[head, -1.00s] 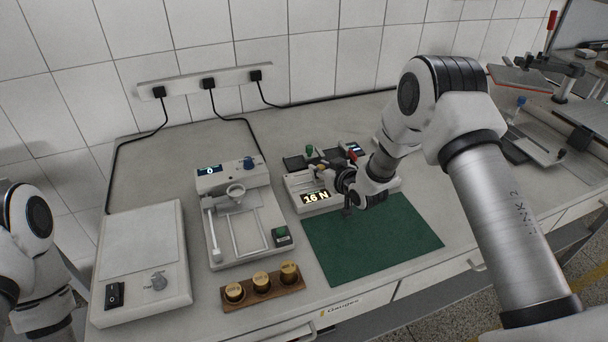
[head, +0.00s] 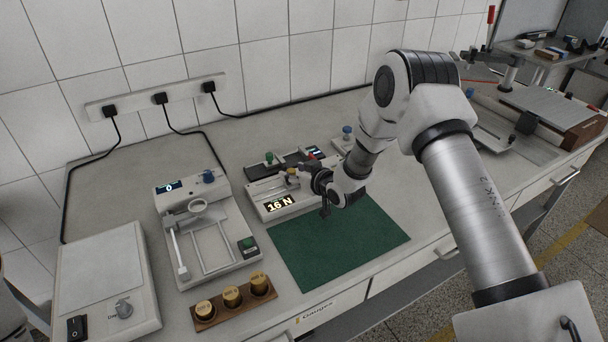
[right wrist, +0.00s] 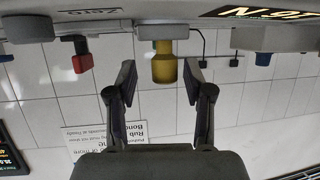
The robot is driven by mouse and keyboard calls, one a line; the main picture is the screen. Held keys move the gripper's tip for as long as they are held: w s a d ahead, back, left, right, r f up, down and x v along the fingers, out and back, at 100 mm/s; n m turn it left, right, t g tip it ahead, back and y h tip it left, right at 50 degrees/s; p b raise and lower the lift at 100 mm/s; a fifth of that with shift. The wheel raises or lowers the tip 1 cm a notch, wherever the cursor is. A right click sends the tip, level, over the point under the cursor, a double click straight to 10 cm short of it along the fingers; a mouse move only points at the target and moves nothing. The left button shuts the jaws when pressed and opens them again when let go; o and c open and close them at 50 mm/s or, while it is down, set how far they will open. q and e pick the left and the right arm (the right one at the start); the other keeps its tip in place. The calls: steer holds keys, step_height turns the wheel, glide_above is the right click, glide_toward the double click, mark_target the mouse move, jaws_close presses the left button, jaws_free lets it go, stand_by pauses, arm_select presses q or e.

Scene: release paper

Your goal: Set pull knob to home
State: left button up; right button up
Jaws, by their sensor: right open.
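In the right wrist view, which looks upside down, the brass knob (right wrist: 164,62) lies between the two fingers of my open right gripper (right wrist: 160,75). Gaps show on both sides of it, so the fingers seem not to touch it. The lettering on the tester's top appears inverted there. My left gripper is not in view.
A green mat (head: 340,240) lies in front of the tester. Red (right wrist: 82,62) and green (head: 269,158) knobs stand close by.

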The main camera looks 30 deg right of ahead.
steer(key=v, duration=1.1)
steer(key=shift+w, duration=0.1)
